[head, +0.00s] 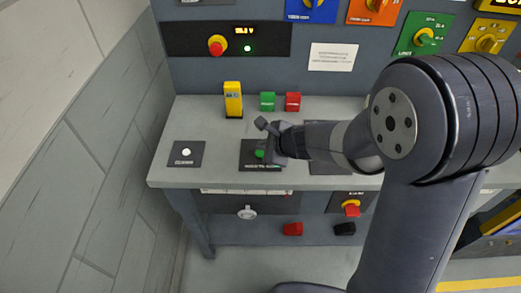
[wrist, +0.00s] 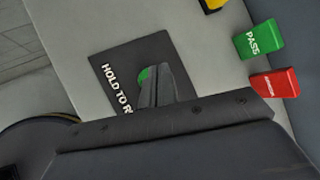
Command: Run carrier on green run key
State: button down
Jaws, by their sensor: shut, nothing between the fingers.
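The green run key (head: 260,154) is on a black plate (head: 248,163) set in the grey desk top. In the wrist view, the green key (wrist: 144,75) shows only partly behind the fingers, and the plate (wrist: 112,55) reads "HOLD TO R", the rest hidden. My gripper (head: 268,150) is shut and empty, with its fingertips over the key. In the wrist view, my gripper (wrist: 156,78) covers much of the key; I cannot tell whether it touches or presses it. I cannot make out a carrier.
A yellow block (head: 233,100), a green PASS block (head: 267,102) and a red block (head: 293,102) stand behind the key. A plate with a white button (head: 186,153) lies to the left. A panel with a red knob (head: 217,45) and a lit display rises at the back.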

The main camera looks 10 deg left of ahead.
notch_tip(320, 180, up, 5)
jog(key=p, duration=0.4)
jog(key=shift+r, duration=0.1)
jog(key=shift+d, duration=0.1)
dwell(2.2)
